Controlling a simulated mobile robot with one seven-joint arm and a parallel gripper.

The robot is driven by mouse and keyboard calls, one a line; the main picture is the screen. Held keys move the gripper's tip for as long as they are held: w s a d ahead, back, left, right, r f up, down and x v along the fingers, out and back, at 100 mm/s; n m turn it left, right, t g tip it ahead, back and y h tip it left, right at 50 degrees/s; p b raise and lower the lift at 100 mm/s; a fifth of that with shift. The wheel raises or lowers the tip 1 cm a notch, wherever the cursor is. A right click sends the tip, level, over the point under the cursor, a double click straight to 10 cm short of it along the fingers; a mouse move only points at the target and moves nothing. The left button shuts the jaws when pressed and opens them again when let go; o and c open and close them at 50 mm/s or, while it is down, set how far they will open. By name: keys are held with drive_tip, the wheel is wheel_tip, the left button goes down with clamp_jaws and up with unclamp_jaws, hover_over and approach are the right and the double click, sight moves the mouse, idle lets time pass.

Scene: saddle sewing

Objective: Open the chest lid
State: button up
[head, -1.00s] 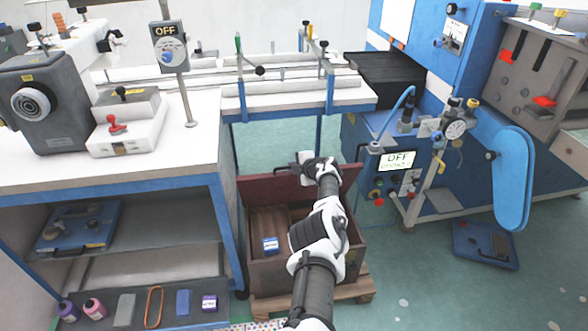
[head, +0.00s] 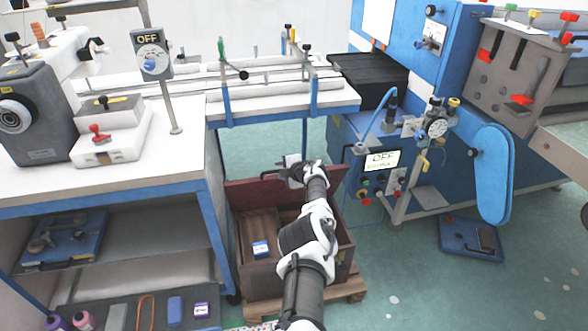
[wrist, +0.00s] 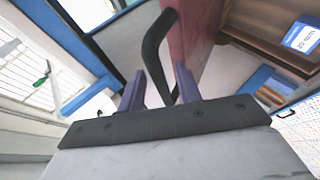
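The chest (head: 268,284) is a dark brown box on the floor. Its dark red lid (head: 252,192) stands raised at the back, so the inside shows. In the wrist view the lid (wrist: 200,42) is seen nearly edge-on, with a black bar handle (wrist: 153,48) on its outer face. My gripper (head: 290,168) is at the top of the raised lid. In the wrist view my gripper (wrist: 160,82) has its two purple fingers apart, with the handle's lower part between them. I see gaps beside the handle and no clear grip.
A small blue-and-white box (head: 261,249) lies inside the chest. A workbench (head: 110,185) with shelves stands close on the left. A blue machine (head: 370,170) stands to the right. Green floor (head: 400,285) is clear at the front right.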

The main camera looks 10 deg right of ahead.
drive_tip(key=p+v, duration=0.6)
drive_tip(key=v, duration=0.7)
drive_tip(key=shift+r+p, duration=0.15)
drive_tip(key=shift+p, duration=0.15)
drive_tip(key=shift+s, duration=0.1)
idle(0.4)
